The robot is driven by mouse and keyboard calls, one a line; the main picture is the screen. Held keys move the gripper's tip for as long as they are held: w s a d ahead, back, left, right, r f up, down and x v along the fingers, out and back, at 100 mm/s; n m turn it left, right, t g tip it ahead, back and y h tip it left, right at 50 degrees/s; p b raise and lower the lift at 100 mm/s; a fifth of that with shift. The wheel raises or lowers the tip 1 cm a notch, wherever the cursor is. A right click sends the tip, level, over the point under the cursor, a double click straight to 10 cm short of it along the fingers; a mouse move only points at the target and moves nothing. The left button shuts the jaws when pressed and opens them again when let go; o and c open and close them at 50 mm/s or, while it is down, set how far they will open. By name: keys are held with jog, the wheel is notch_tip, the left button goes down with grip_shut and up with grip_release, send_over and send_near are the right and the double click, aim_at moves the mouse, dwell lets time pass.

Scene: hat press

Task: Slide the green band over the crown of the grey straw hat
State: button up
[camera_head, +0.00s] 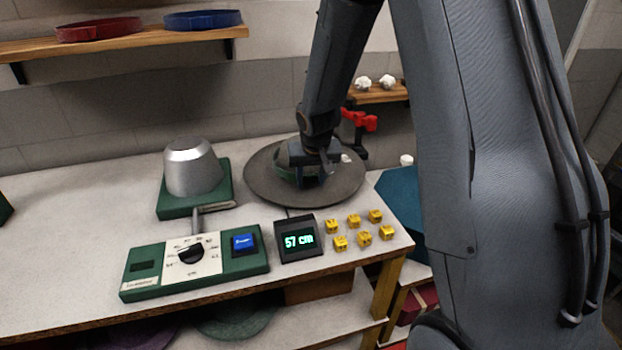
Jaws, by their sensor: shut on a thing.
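The grey straw hat (262,188) lies on the bench, its wide round brim flat and its crown mostly hidden behind my gripper. My gripper (313,172) is over the middle of the hat, pointing down, at the height of the crown. It is shut on the green band (284,174), of which only a small dark green part shows at the crown's left side. My gripper and wrist hide the rest. I cannot tell whether the band is fully around the crown or resting on its top.
Left of the hat stands a metal block (190,168) on a green base. A red clamp-like thing (360,121) stands behind. A shelf (150,38) holds red and blue bands.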

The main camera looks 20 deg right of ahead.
jog(key=shift+f+b, duration=0.6)
jog(key=shift+b, duration=0.05)
jog(key=o, duration=1.1)
jog(key=v, duration=0.8)
jog(key=s+f+g, duration=0.1)
jog(key=s, duration=1)
jog(key=s+a+f+n+g, duration=0.1)
jog(key=s+g, duration=0.1)
jog(key=s, duration=0.9)
jog(key=shift+s+f+g+y+b, duration=0.3)
jog(key=shift+s+f+b, duration=0.1)
jog(key=shift+a, duration=0.15)
